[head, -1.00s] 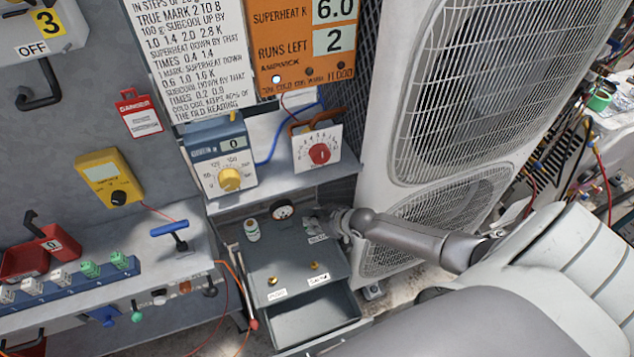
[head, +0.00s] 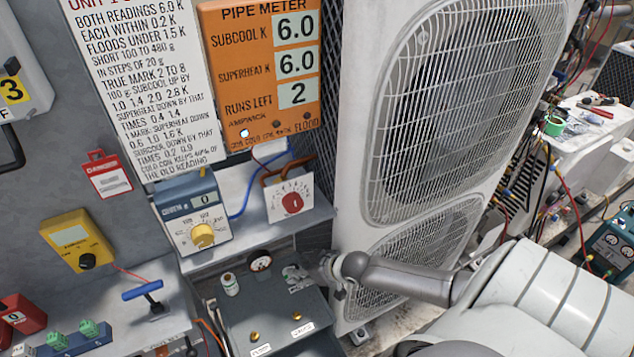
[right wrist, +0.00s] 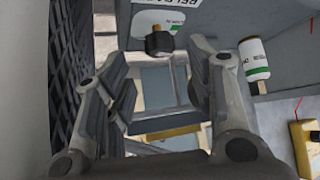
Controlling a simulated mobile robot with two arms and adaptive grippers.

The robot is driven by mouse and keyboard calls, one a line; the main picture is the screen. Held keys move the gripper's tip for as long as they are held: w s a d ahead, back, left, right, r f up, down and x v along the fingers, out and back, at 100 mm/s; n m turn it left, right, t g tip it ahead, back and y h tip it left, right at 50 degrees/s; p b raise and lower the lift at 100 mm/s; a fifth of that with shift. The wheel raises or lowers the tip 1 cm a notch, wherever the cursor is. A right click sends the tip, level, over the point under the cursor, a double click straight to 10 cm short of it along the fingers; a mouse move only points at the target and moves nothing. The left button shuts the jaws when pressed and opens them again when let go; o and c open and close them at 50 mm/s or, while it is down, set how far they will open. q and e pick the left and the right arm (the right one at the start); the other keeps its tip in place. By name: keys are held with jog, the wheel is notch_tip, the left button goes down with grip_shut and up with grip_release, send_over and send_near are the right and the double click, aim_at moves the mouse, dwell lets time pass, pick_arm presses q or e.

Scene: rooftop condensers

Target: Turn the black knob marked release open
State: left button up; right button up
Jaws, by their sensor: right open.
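In the right wrist view the black knob (right wrist: 158,42) sits just beyond my fingertips, below a white label whose visible letters begin "REL". My right gripper (right wrist: 160,88) is open, one finger on each side of the picture, with nothing between them. I see no contact with the knob. My left gripper is not in view.
The condenser (head: 352,130) stands close on the right. Above are the yellow-knob meter (head: 190,215) and red-dial box (head: 290,199). The orange pipe meter (head: 258,75) reads 6.0, 6.0 and 2.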

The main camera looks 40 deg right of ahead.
jog(key=a+v, duration=0.1)
jog(key=v, duration=0.5)
jog(key=shift+s+d+r, duration=0.25)
jog(key=shift+d+r, duration=0.15)
jog(key=shift+d, duration=0.15)
